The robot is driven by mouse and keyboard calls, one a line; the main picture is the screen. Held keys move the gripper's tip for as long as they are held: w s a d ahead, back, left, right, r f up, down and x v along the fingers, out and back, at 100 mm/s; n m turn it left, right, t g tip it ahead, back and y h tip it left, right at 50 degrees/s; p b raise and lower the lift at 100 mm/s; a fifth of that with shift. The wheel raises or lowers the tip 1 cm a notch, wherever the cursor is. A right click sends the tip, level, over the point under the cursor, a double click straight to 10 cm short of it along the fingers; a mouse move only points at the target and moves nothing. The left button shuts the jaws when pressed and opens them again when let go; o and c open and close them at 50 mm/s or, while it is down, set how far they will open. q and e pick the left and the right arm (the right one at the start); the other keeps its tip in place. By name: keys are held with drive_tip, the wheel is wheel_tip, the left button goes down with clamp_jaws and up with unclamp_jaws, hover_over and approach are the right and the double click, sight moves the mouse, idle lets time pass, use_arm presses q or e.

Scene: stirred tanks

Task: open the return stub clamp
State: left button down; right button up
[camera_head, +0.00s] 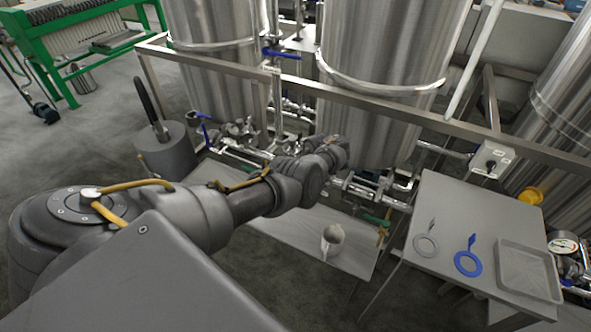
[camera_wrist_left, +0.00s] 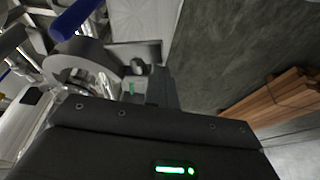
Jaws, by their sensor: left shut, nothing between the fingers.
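My left arm reaches in from the left in the head view, its wrist end in front of the steel pipework (camera_head: 365,188) below the middle tank. Its fingertips cannot be made out there. In the left wrist view my left gripper (camera_wrist_left: 158,88) is shut with nothing held, its dark body filling the bottom. Just left of it are a round metal fitting (camera_wrist_left: 82,64) and a blue handle (camera_wrist_left: 76,19), with shiny pipes behind. I cannot tell which fitting is the return stub clamp, or whether the gripper touches it. My right gripper is not in view.
A steel frame rail (camera_head: 425,115) runs across in front of the tanks. The right table (camera_head: 445,200) holds a grey ring, a blue ring (camera_head: 468,263) and a tray (camera_head: 528,243). Grey floor is open at left.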

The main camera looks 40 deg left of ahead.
use_arm(q)
drive_tip(key=shift+w+d, duration=0.35)
drive_tip(key=shift+d, duration=0.1)
drive_tip(key=shift+r, duration=0.1)
wheel_tip(320, 180, up, 9)
drive_tip(key=p, duration=0.2)
drive_tip(key=shift+s+a, duration=0.25)
idle(0.4)
